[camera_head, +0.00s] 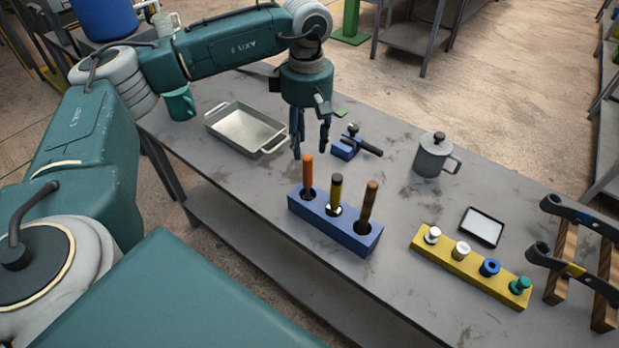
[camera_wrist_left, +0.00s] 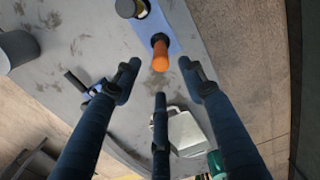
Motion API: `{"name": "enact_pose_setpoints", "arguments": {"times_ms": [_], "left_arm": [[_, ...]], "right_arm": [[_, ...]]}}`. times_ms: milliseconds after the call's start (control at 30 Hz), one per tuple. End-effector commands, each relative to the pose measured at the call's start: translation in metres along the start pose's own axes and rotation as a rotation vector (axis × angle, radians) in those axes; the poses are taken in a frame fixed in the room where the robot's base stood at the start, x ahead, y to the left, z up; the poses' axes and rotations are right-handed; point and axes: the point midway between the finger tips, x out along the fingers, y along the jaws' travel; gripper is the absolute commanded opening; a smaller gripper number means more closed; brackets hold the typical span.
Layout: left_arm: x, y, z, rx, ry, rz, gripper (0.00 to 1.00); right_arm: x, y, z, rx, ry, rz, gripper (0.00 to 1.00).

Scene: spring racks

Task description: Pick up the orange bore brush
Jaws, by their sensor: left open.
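The orange bore brush (camera_head: 307,172) stands upright in the left hole of a blue rack (camera_head: 334,223). In the left wrist view the orange brush (camera_wrist_left: 160,55) shows at upper middle, ahead of the fingers and not between them. A yellow-and-black brush (camera_head: 335,192) and a brown-handled brush (camera_head: 368,202) stand in the same rack. My left gripper (camera_head: 311,145) is open and empty, above the table and behind the orange brush. In the left wrist view its fingers (camera_wrist_left: 160,85) are spread apart. My right gripper is not in view.
A metal tray (camera_head: 216,118) and a green mug (camera_head: 179,104) are at left. A grey lidded mug (camera_head: 433,155), yellow spool rack (camera_head: 458,271), small dark-framed tray (camera_head: 481,226) and wooden rack (camera_head: 561,262) stand right.

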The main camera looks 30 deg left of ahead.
Motion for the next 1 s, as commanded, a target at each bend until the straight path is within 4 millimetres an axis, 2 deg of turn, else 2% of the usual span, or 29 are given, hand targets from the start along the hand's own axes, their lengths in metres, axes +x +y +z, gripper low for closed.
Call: {"name": "enact_pose_setpoints", "arguments": {"times_ms": [33, 100, 200, 333, 433, 533, 667, 833, 867, 1000], "left_arm": [[0.006, -0.001, 0.000, 0.000, 0.000, -0.003, 0.42], [0.013, -0.001, 0.000, 0.000, 0.000, -0.001, 0.42], [0.018, -0.001, 0.001, 0.001, -0.001, 0.000, 0.42], [0.031, -0.005, 0.002, 0.001, 0.000, -0.004, 0.42], [0.046, -0.008, 0.004, 0.000, 0.000, -0.004, 0.42], [0.061, -0.007, 0.004, -0.001, -0.002, -0.002, 0.42], [0.069, -0.006, 0.004, -0.001, -0.002, 0.001, 0.42], [0.070, -0.006, 0.004, 0.000, -0.002, 0.001, 0.42], [0.070, -0.006, 0.004, 0.000, -0.002, 0.001, 0.40], [0.070, -0.006, 0.004, 0.000, -0.002, 0.001, 0.12]], "right_arm": [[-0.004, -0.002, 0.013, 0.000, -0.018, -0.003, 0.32], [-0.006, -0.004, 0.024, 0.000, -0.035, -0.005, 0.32], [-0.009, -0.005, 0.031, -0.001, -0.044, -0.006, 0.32], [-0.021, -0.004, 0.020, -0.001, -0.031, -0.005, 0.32], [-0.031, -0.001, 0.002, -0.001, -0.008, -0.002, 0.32], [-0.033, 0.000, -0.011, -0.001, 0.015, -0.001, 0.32], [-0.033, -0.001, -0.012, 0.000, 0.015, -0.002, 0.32], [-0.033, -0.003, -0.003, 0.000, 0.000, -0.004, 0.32], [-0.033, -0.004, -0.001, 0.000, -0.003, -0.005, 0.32], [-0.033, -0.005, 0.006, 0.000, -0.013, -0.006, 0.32]]}}
